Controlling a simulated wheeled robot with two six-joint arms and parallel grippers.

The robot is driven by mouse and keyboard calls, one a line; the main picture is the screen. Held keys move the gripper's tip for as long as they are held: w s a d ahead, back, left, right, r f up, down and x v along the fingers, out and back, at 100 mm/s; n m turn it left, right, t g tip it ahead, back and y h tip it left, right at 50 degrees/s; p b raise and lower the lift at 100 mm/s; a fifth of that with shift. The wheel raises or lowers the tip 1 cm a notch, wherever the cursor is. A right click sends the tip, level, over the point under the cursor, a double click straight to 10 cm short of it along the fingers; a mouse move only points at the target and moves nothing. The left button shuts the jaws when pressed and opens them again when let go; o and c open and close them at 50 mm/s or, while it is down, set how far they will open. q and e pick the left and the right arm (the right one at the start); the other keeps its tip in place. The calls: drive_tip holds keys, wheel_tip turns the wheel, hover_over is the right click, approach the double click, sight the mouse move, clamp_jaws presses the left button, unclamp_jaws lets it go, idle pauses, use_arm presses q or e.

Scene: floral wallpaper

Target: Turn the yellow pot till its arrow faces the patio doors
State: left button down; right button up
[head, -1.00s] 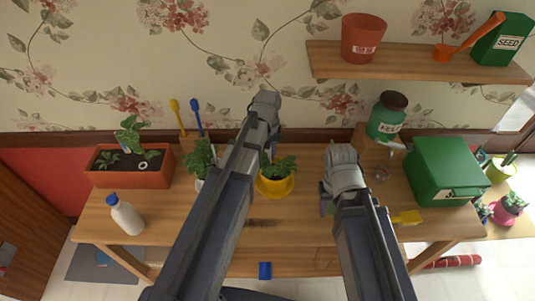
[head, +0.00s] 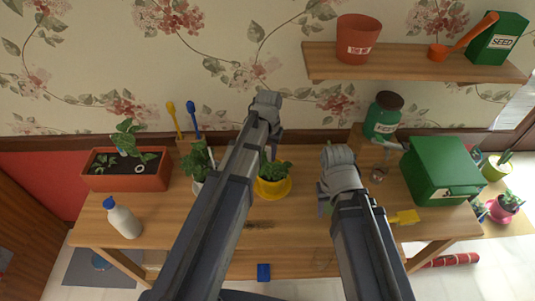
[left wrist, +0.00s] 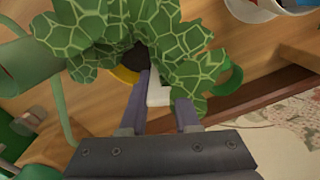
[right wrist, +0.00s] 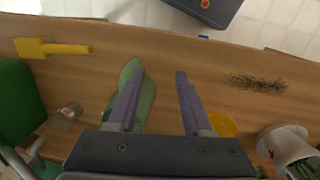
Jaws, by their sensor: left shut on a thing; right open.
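The yellow pot (head: 272,190) stands on the bench on a yellow saucer and holds a leafy green plant (head: 277,170). My left gripper (left wrist: 163,88) reaches down at its back edge, among the leaves. It is shut on a small white piece (left wrist: 158,96), which looks like a tag at the pot. Leaves (left wrist: 180,40) hide most of the pot in the left wrist view. I cannot make out an arrow. My right gripper (right wrist: 160,72) is open and empty over the bench, right of the pot. The saucer's yellow edge (right wrist: 222,125) shows there.
A green leaf-shaped thing (right wrist: 147,105) lies below my right gripper. Left are a white-potted plant (head: 197,186), planter (head: 128,181) and white bottle (head: 123,220). The bench front is mostly clear.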

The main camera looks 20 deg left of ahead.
sight(277, 167)
use_arm(q)
drive_tip(key=shift+w+d+m, duration=0.2)
drive_tip(key=shift+d+m, duration=0.2)
drive_tip(key=shift+m, duration=0.8)
drive_tip(key=shift+w+d+m, duration=0.15)
drive_tip(key=shift+d+m, duration=0.2)
drive_tip(key=shift+m, duration=0.85)
drive_tip(key=shift+d+m, duration=0.4)
drive_tip(key=shift+m, duration=0.75)
drive_tip(key=shift+d+m, duration=0.35)
drive_tip(key=shift+m, duration=0.8)
drive_tip(key=shift+f, duration=0.25)
drive_tip(key=c, duration=0.6)
unclamp_jaws()
drive_tip(key=shift+o, duration=0.2)
drive_tip(key=shift+r, duration=0.1)
wheel_tip(277, 167, up, 8)
drive_tip(key=p, duration=0.7)
